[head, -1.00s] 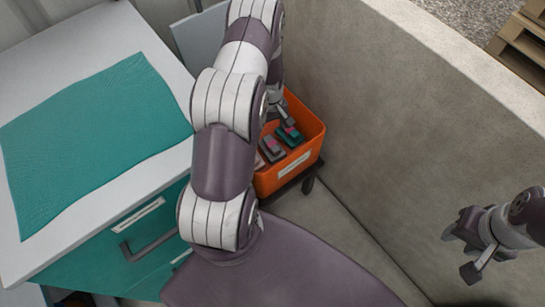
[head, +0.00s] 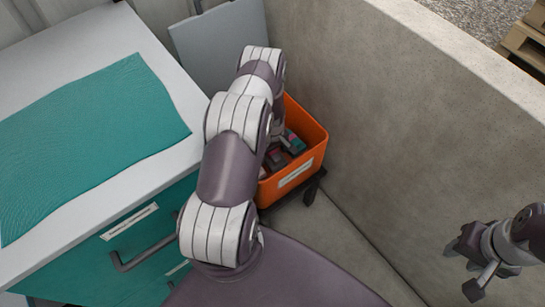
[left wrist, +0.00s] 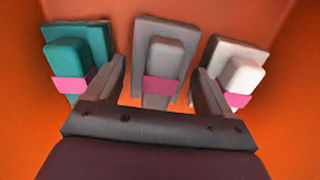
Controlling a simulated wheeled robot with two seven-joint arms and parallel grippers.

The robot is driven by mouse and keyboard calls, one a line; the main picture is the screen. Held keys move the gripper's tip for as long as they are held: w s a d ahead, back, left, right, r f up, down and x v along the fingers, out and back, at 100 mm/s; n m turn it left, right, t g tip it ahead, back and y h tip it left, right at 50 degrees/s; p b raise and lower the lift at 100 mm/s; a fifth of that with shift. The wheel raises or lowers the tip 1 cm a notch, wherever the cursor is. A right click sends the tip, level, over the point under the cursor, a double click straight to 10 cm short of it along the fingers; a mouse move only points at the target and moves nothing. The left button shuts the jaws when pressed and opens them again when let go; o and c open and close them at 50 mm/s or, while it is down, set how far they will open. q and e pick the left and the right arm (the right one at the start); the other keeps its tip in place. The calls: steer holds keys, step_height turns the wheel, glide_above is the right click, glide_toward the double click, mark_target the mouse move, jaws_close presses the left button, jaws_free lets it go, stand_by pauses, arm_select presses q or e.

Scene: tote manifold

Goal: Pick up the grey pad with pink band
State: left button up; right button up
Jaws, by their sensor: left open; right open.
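The grey pad with pink band (left wrist: 168,42) lies in the orange tote, in the middle of the left wrist view. Its pink band crosses the raised block's near end. My left gripper (left wrist: 158,72) is open, with one finger on each side of the pad's near part. I cannot tell whether the fingers touch it. In the head view my left arm hides most of that gripper and part of the pads. My right gripper (head: 463,269) is open and empty at the lower right, far from the tote.
A teal pad (left wrist: 68,55) and a cream pad (left wrist: 240,72), both with pink bands, flank the grey pad. The orange tote (head: 310,160) has raised walls and stands between the drawer cabinet (head: 150,185) and a concrete wall (head: 400,130).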

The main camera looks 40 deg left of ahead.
arm_select(q)
steer(key=c, duration=0.8)
step_height(320, 180, up, 10)
steer(key=p, duration=0.3)
